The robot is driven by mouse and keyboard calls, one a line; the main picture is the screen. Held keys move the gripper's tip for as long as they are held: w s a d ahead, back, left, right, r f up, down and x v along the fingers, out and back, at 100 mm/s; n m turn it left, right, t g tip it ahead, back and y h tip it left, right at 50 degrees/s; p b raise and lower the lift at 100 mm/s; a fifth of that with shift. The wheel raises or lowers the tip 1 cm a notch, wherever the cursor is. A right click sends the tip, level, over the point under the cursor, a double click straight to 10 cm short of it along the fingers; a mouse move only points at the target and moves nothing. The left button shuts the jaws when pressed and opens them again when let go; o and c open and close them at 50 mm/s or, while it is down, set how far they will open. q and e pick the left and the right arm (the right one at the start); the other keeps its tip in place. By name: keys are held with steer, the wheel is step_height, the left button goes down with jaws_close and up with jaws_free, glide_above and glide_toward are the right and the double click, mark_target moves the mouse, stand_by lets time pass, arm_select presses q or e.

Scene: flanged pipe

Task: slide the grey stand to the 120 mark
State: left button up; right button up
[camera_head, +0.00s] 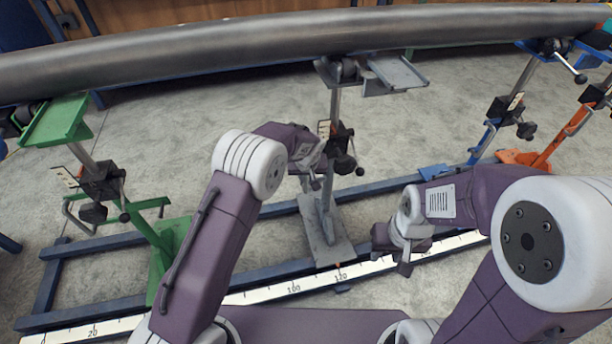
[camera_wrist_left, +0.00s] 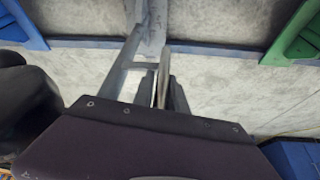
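The grey stand (camera_head: 325,238) stands upright on the blue rails under the pipe, its foot beside the white scale (camera_head: 293,288). The front edge of its foot lies by the 120 mark (camera_head: 341,278); I cannot read its exact offset. My left gripper (camera_head: 316,182) is at the stand's left side, low on its post. In the left wrist view its fingers (camera_wrist_left: 162,92) sit close on both sides of a thin grey bar of the stand (camera_wrist_left: 163,68) and appear shut on it. My right gripper (camera_head: 403,262) is right of the stand, above the scale; its fingers are unclear.
A long grey pipe (camera_head: 250,40) spans above the stands. A green stand (camera_head: 165,250) is at the left; a blue stand (camera_head: 488,135) and an orange stand (camera_head: 560,140) are at the right. The rail (camera_head: 375,187) between grey and blue stands looks clear.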

arm_select(q)
steer(key=shift+o, duration=1.1)
steer(key=p+v, duration=0.3)
steer(key=v, duration=0.6)
steer(key=shift+p, duration=0.3)
